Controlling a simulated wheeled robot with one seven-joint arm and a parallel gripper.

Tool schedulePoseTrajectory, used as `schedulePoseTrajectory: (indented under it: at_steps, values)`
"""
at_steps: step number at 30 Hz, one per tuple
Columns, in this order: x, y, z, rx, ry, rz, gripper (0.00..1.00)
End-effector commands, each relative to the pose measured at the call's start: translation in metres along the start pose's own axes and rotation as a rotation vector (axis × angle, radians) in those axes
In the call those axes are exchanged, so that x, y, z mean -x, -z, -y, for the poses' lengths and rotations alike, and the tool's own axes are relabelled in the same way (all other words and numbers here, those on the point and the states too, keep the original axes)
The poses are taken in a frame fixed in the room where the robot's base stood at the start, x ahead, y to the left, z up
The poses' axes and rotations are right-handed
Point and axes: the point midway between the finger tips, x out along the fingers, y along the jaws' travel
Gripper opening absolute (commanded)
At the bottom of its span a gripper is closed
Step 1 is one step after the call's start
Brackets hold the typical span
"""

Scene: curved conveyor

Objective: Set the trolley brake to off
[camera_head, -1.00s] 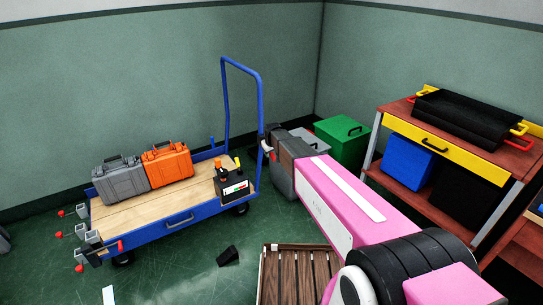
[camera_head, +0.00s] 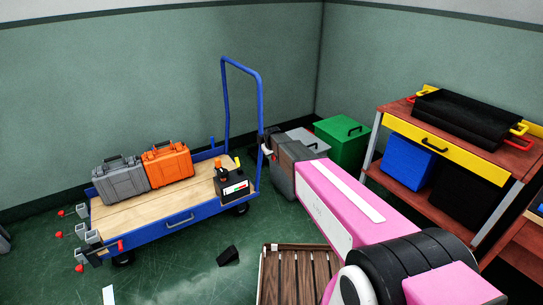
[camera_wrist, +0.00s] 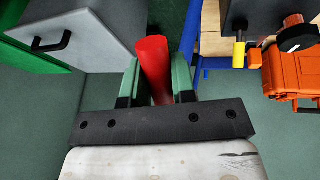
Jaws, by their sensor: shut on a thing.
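The trolley (camera_head: 150,230) has a blue frame, a wooden deck and a tall blue push handle at its right end. My gripper (camera_head: 266,145) is beside the foot of that push handle in the head view, small and partly hidden by my wrist. In the wrist view my gripper (camera_wrist: 158,75) is shut on a red lever (camera_wrist: 153,58), which stands between its two green-grey fingers. The trolley's blue frame (camera_wrist: 190,40) is just right of the fingers there. I cannot tell the brake's setting or see where the lever joins the trolley.
A grey box (camera_wrist: 88,28) is close left of my gripper. A green box (camera_head: 343,141) stands behind my arm. A black wedge (camera_head: 228,256) lies on the floor.

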Motion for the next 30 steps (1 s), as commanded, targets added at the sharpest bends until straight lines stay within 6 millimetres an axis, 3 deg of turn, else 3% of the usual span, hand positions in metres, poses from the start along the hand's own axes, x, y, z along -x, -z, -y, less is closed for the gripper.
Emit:
schedulePoseTrajectory:
  at_steps: [8,30]
  values:
    - [0.007,0.001,-0.002,0.018,-0.002,0.095,0.00]
    - [0.050,0.014,-0.010,0.126,-0.015,0.639,0.00]
